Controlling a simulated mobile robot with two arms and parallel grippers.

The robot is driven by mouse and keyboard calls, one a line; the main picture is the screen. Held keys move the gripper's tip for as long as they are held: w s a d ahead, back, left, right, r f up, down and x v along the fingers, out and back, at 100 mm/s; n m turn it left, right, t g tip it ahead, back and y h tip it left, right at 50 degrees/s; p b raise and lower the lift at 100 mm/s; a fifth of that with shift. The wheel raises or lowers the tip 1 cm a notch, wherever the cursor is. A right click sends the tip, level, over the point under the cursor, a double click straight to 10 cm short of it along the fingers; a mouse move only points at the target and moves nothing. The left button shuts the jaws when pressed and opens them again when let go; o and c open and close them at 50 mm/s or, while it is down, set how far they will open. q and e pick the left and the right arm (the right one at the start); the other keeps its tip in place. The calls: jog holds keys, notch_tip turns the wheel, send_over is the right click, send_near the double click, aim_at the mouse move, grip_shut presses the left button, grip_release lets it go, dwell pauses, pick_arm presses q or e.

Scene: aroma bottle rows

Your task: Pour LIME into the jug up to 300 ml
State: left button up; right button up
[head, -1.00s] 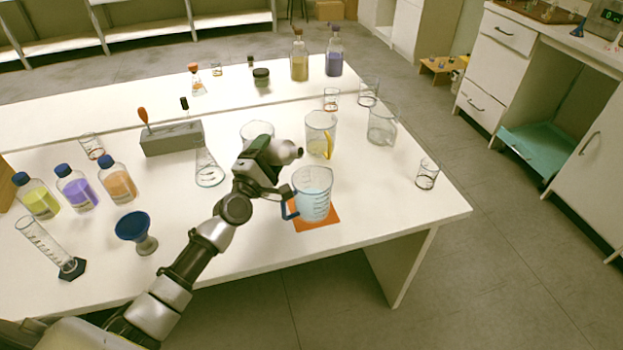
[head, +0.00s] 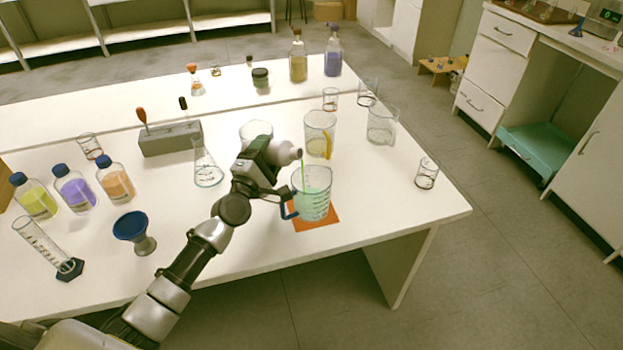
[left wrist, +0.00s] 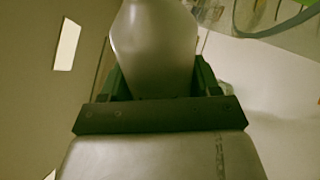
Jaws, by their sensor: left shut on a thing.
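The jug (head: 314,201) is clear with a blue handle and stands upright on an orange mat (head: 328,223) near the bench's front edge. It holds pale green liquid; I cannot read its level against the marks. My left gripper (head: 264,153) is shut on a pale grey bottle (head: 289,153), tipped sideways just above and left of the jug's rim. A thin green stream falls from its mouth into the jug. The left wrist view shows the bottle (left wrist: 155,45) between the green fingers. No label on it is readable. My right gripper is not in view.
A measuring jug with a yellow handle (head: 320,134) and a glass beaker (head: 382,126) stand behind the jug. A conical flask (head: 207,172) and a blue funnel (head: 131,226) stand to the left. Bottles with blue caps (head: 75,190) line the left.

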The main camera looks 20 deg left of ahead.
pick_arm(q)
jog(key=shift+s+d+r+m+h+p, duration=0.1)
jog(key=shift+d+r+m+h+p, duration=0.2)
jog(key=shift+m, duration=0.25)
jog(key=shift+d+r+m+h+p, duration=0.1)
jog(key=shift+d+r+m, duration=0.1)
jog(key=shift+r+m, duration=0.3)
dwell(3.0)
jog(key=shift+f+m, duration=0.15)
jog(key=shift+m, duration=0.2)
dwell(3.6)
